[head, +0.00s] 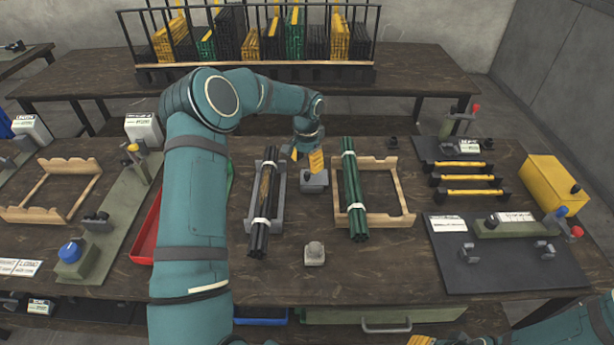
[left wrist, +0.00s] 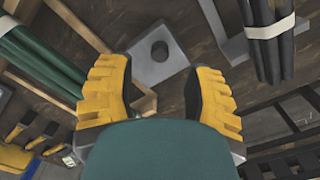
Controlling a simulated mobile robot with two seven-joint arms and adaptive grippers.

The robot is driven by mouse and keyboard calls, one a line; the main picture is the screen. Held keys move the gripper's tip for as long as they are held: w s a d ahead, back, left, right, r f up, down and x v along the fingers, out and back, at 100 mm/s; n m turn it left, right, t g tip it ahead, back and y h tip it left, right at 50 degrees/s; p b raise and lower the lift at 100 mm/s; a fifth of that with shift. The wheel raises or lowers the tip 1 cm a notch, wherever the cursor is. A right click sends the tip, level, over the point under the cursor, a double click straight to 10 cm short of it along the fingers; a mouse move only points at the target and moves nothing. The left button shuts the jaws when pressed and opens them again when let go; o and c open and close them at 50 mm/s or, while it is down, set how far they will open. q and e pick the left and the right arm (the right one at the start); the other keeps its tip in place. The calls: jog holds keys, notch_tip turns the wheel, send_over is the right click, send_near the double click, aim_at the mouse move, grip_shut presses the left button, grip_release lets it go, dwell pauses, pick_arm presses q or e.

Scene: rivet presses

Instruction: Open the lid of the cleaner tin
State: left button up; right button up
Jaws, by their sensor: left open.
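No thing here can be clearly read as the cleaner tin or its lid. My left gripper (head: 303,158) is open and empty, pointing down above a grey block (head: 314,183) in the middle of the bench. In the left wrist view, the open yellow fingers (left wrist: 157,85) stand apart, and the grey block with a round dark hole (left wrist: 160,50) lies beyond and between them, untouched. My right arm shows at the lower right; only a yellow bit of its gripper (head: 420,341) shows at the bottom edge, so its fingers are mostly hidden.
Black rods (head: 263,205) in a grey holder stand left of the block, green rods (head: 353,195) on a wooden cradle (head: 400,205) right. A small grey fixture (head: 314,253) sits nearer. A yellow box (head: 548,182) stands at the right. Bare bench lies along the front.

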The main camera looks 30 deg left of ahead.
aim_at(307, 173)
pick_arm(q)
notch_tip(307, 173, down, 5)
jog(key=shift+b, duration=0.35)
grip_shut()
